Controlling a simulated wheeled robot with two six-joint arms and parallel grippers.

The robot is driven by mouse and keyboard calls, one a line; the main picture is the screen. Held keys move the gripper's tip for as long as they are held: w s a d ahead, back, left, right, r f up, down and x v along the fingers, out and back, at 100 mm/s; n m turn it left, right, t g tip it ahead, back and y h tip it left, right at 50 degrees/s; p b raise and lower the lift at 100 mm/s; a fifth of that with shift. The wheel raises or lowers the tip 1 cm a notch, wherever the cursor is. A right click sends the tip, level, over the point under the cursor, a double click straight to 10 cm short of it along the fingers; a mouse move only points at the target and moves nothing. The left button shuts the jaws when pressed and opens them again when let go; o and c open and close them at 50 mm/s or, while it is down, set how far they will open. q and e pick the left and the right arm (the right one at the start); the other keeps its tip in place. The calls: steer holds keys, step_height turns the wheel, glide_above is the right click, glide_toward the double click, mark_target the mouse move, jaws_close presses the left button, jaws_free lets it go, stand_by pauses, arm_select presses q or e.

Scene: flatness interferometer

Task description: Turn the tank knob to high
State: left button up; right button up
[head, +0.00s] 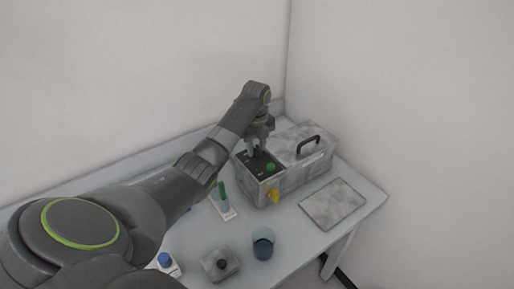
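A grey, mottled tank (308,167) with a black-handled lid stands at the back right of the table. A black panel (262,171) is on its left end, with a green round part (270,167) on top. A yellow part (274,196) sticks out of the front. My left gripper (257,152) points down at the back of the panel, fingers close to its surface. A knob under the fingers is hidden or too small to make out, so I cannot tell its setting or whether the fingers touch it. My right gripper is not in view.
A flat grey plate (333,204) lies right of the tank. A cup of dark liquid (263,243), a grey block with a black knob (220,263), a green-topped item (223,198) and a blue-topped item (165,260) stand in front. Walls close off the table's back.

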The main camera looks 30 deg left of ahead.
arm_select(q)
jaws_close()
